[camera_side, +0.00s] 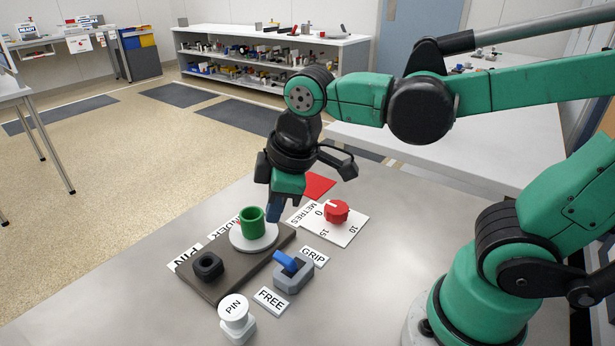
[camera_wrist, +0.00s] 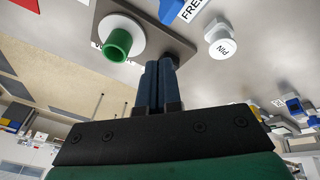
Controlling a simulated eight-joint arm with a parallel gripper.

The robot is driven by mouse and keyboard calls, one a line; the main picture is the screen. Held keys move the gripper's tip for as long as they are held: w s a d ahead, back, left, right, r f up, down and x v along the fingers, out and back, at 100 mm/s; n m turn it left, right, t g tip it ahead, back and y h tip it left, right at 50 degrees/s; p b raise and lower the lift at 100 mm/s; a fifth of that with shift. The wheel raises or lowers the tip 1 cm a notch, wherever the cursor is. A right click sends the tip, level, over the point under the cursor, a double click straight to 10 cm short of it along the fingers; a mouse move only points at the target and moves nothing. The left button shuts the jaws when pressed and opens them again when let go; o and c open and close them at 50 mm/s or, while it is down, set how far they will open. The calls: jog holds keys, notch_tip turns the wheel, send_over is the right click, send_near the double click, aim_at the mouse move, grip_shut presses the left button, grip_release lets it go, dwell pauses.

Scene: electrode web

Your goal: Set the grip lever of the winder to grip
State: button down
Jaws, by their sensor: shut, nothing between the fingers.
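The grip lever (camera_side: 286,261) is a blue handle on a grey block (camera_side: 294,277) at the front of the winder's dark base plate (camera_side: 219,281). The GRIP label (camera_side: 314,257) is at the block's upper right, the FREE label (camera_side: 271,300) at its lower left. The handle leans toward the upper left; I cannot tell which label it is set to. In the wrist view blue of the lever (camera_wrist: 170,9) shows at the top edge. My gripper (camera_side: 274,215) is shut and empty, pointing down behind the green core, apart from the lever. Its dark blue fingers (camera_wrist: 158,75) are together.
The green core (camera_side: 252,219) stands on a white disc (camera_side: 253,240) on the plate. A black hex socket (camera_side: 208,266) is at the plate's left. A white PIN knob (camera_side: 235,315) stands in front. A red METRES dial (camera_side: 337,212) lies right.

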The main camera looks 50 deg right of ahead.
aim_at(289, 266)
jog(key=a+n+g+h, duration=0.1)
jog(key=a+n+g, duration=0.2)
jog(key=a+n, duration=0.3)
jog(key=n, duration=0.3)
jog(key=shift+s+a+f+n+g, duration=0.25)
jog(key=shift+s+a+n+g, duration=0.05)
jog(key=shift+s, duration=0.05)
jog(key=f, duration=0.9)
jog(key=shift+d+f, duration=0.25)
jog(key=shift+d, duration=0.15)
jog(key=shift+d+f, duration=0.2)
jog(key=shift+f, duration=0.05)
jog(key=shift+d+r, duration=0.45)
jog(key=shift+d, duration=0.4)
jog(key=shift+d+r, duration=0.4)
jog(key=shift+d, duration=0.45)
